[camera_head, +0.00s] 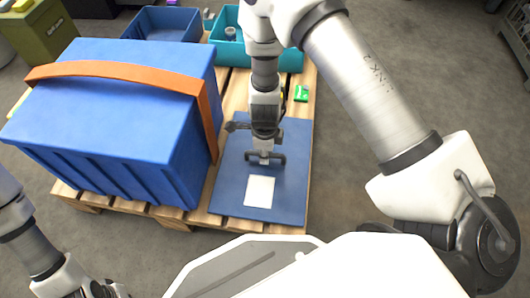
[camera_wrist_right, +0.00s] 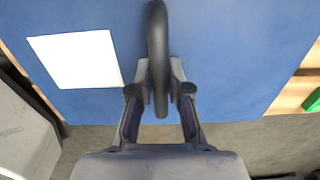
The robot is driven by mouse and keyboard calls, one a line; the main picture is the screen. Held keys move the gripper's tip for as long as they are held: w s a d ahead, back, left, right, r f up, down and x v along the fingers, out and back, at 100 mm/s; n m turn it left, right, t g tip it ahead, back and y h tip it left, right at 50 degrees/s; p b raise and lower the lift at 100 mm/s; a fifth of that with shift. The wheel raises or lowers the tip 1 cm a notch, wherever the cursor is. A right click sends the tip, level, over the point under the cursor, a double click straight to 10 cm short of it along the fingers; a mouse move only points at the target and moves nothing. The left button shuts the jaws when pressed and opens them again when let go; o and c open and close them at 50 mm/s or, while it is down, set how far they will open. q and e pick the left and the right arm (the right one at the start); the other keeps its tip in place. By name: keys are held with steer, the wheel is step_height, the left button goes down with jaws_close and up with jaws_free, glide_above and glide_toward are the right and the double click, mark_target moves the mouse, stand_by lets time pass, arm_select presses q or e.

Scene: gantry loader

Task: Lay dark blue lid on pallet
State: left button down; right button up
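The dark blue lid (camera_head: 230,190) is a flat panel with a white label (camera_head: 259,191) and a black bar handle (camera_head: 280,158). It lies level over the right part of the wooden pallet (camera_head: 308,82); I cannot tell whether it touches the slats. My right gripper (camera_head: 265,157) points down at the handle. In the right wrist view, its fingers (camera_wrist_right: 160,85) close on both sides of the handle (camera_wrist_right: 158,30), with the lid (camera_wrist_right: 230,50) beneath. My left gripper (camera_head: 95,291) is at the bottom left, partly cut off, its fingers unclear.
A large blue case (camera_head: 110,130) with an orange strap (camera_head: 120,71) stands on the pallet, close to the lid's left side. A blue crate (camera_head: 160,23) and a teal bin (camera_head: 291,60) are behind. A small green object (camera_head: 301,93) sits by the lid's far right corner. Open floor lies right.

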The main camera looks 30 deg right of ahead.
steer(key=shift+o, duration=1.4)
step_height(320, 180, up, 12)
